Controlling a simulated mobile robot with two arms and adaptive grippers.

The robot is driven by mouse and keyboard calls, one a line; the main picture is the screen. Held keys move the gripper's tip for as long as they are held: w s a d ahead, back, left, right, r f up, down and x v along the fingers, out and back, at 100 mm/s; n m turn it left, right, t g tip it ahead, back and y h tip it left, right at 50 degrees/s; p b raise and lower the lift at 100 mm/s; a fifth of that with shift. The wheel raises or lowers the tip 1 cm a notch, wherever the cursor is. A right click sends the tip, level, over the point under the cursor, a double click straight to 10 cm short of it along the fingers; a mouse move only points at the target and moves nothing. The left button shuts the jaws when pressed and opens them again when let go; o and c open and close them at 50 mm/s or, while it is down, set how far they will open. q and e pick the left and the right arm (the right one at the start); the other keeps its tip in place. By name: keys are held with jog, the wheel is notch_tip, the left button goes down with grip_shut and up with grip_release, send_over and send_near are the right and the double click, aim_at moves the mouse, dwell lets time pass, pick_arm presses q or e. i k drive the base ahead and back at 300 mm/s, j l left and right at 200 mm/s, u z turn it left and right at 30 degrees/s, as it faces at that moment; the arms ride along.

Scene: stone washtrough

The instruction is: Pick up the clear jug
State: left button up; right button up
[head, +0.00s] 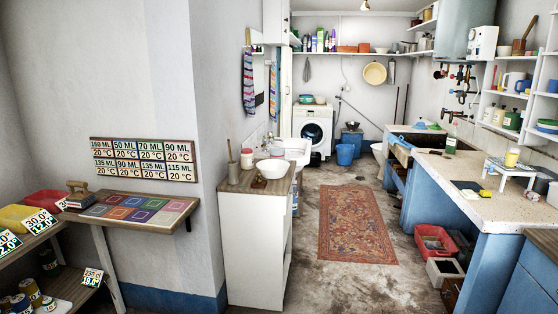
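I cannot make out a jug that is surely clear. A pale jug-like vessel (513,81) stands on the right wall shelf, beside a blue one (523,87). A small vessel with yellow in it (511,157) stands on a low white stand (508,172) on the right stone counter. It is too small to tell if it is a clear jug. Neither of my grippers shows in the head view.
The right stone counter (470,190) has a trough at its far end. A patterned rug (355,225) lies on the open floor. A red crate (435,243) sits below the counter. A white cabinet with basin (255,240) stands left of the rug.

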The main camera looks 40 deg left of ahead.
aim_at(281, 157)
jog(key=i+u, duration=0.2)
jog(key=u, duration=0.25)
jog(key=i+u, duration=0.25)
jog(key=u, duration=0.25)
jog(key=i+l+u, duration=0.2)
jog(key=i, duration=0.35)
jog(key=i+l+u, duration=0.2)
jog(key=i+l, duration=0.15)
jog(key=i, duration=0.15)
jog(key=i+l+u, duration=0.2)
jog(key=i+l, duration=0.2)
jog(key=i, duration=0.1)
